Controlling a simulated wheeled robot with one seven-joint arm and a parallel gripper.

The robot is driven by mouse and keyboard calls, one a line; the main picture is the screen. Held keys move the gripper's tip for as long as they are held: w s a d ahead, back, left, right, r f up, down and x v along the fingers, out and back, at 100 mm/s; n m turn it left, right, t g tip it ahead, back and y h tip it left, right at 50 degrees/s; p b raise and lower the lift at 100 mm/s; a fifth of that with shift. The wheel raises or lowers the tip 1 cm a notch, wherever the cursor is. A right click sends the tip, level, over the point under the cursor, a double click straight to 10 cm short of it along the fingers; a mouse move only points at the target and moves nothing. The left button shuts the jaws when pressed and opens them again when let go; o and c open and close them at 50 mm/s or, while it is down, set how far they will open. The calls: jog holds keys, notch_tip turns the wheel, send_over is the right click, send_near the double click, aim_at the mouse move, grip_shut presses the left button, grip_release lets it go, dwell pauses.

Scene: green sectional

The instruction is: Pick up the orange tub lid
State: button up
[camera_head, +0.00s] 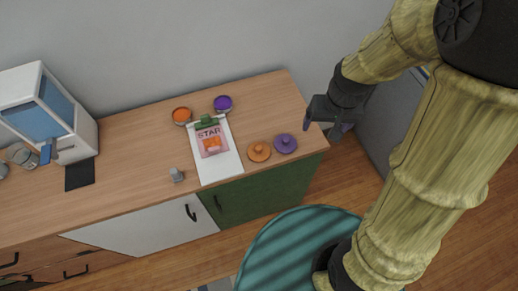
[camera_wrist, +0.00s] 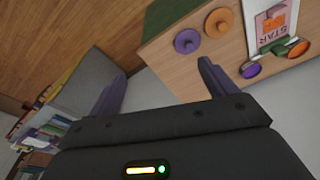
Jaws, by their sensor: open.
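The orange tub lid (camera_head: 259,151) is a round disc with a small knob, lying flat on the wooden cabinet top near its front right edge. It also shows in the wrist view (camera_wrist: 220,22) at the top. A matching purple lid (camera_head: 284,144) lies just to its right, close beside it. My gripper (camera_head: 331,121) is off the right end of the cabinet, apart from both lids. In the wrist view its two purple-grey fingers (camera_wrist: 160,88) are spread wide with nothing between them.
A clipboard (camera_head: 222,165) lies left of the orange lid. An orange tub (camera_head: 182,115) and a purple tub (camera_head: 223,103) stand behind. A grey object (camera_head: 177,175) sits near the front edge. A white box-shaped appliance (camera_head: 88,130) stands at the left. A teal round surface (camera_head: 290,250) is in front.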

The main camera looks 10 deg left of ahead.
jog(key=w+a+f+n+g+p, duration=0.1)
jog(key=w+a+f+n+p, duration=0.15)
jog(key=a, duration=0.85)
jog(key=n, duration=0.2)
send_over(259, 148)
notch_tip(259, 148, down, 3)
jog(key=shift+s+d+h, duration=0.15)
jog(key=shift+d+h, duration=0.1)
jog(key=shift+h, duration=0.05)
jog(key=shift+f, duration=0.1)
notch_tip(259, 148, down, 12)
jog(key=shift+r+p, duration=0.1)
jog(key=shift+p, duration=0.8)
jog(key=shift+f, duration=0.25)
jog(key=shift+w+a+f+p, duration=0.15)
jog(key=shift+f+p, duration=0.35)
jog(key=shift+f, duration=0.75)
jog(key=shift+w+a+f+p, duration=0.15)
jog(key=shift+f+p, duration=0.35)
jog(key=shift+f, duration=0.75)
jog(key=shift+s, duration=0.1)
